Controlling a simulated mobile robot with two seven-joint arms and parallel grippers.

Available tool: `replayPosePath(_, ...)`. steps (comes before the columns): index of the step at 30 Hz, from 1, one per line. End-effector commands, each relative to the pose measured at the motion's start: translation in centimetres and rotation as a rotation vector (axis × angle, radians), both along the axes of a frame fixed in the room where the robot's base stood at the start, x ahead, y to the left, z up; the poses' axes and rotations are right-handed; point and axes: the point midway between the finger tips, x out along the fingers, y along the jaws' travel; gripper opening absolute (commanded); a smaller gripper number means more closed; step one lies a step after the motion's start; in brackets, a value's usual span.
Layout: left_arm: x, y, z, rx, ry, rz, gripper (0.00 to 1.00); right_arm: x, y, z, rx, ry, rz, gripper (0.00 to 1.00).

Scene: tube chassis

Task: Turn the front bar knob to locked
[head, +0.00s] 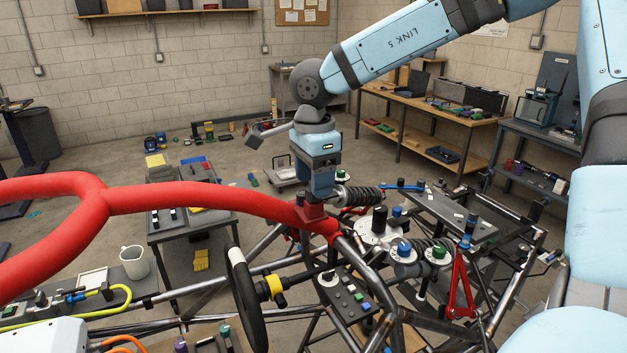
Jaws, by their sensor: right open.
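My right gripper (312,215) points down at the far end of the red padded bar (215,197). Its fingertips are partly lost against the bar, and I cannot tell whether they touch it. Several knobs show on the tube chassis: a black one (379,218) on a white disc, a blue-topped one (404,249), a green-topped one (438,252) and a white one (327,278) on a small grey panel. I cannot tell which is the front bar knob, nor read any locked mark. My left gripper is out of view.
A black steering wheel (246,300) stands below the red bar. A black coil spring (362,195) lies just right of the gripper. A red triangular arm (460,287) and bare tubes fill the right side. A white mug (133,262) stands at left.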

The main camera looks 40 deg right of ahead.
Motion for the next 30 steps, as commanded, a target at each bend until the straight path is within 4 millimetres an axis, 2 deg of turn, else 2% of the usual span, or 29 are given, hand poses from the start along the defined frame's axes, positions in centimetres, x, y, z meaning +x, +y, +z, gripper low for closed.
replayPosePath(6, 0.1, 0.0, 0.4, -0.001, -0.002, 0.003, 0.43, 0.0, 0.0, -1.7, 0.0, 0.0, 0.0, 0.58)
replayPosePath(14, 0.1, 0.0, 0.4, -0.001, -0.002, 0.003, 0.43, 0.0, 0.0, -1.9, 0.0, -0.001, 0.0, 0.58)
replayPosePath(15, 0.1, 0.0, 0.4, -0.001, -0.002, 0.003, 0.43, 0.0, 0.0, -1.9, 0.0, -0.001, 0.0, 0.56)
replayPosePath(16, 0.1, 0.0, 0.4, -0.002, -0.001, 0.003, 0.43, 0.0, 0.0, -1.9, 0.0, -0.001, 0.0, 0.49)
replayPosePath(21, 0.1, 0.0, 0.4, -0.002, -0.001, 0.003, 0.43, 0.0, 0.0, -1.8, 0.0, -0.001, 0.0, 0.1)
replayPosePath(30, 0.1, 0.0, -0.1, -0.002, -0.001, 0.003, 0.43, 0.0, 0.0, -2.0, 0.002, -0.002, 0.021, 0.09)
